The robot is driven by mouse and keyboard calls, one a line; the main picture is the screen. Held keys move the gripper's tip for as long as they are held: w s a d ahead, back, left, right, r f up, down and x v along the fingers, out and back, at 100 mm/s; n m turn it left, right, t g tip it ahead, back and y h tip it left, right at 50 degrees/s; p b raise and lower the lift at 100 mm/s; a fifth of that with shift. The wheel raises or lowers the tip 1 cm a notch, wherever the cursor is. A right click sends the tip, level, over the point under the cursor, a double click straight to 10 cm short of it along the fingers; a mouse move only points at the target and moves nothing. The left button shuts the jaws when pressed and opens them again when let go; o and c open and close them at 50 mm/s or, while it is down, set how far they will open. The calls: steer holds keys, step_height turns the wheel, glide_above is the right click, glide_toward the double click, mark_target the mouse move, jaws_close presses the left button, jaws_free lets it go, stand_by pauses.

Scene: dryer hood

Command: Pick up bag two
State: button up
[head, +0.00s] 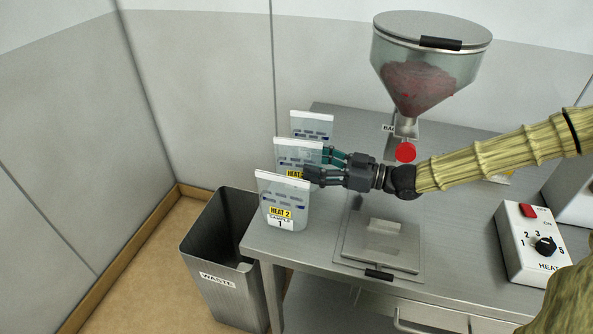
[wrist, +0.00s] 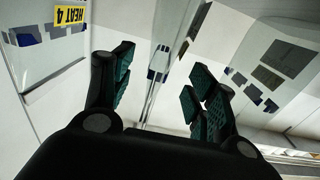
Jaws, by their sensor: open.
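Three clear bags with white top strips stand in a row at the table's left end. The front bag (head: 283,203) reads HEAT 2, SAMPLE 1. The middle bag (head: 298,153) has a yellow HEAT label, its lower part hidden by the front bag; no number two is readable on it. The back bag (head: 311,122) is mostly hidden; in the wrist view a bag at left (wrist: 45,45) reads HEAT 4. My gripper (head: 322,166) is open at the middle bag's right edge. In the wrist view a bag seen nearly edge-on (wrist: 160,62) appears between my open fingers (wrist: 160,88).
A waste bin (head: 222,262) stands on the floor left of the table. A hopper (head: 425,70) with red material and a red knob is behind my arm. A flat metal plate (head: 380,245) lies in front, and a heat control box (head: 530,243) is at right.

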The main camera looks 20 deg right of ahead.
mark_target(298, 160)
steer(key=shift+p+x, duration=0.4)
steer(key=shift+x, duration=2.1)
steer(key=c, duration=1.1)
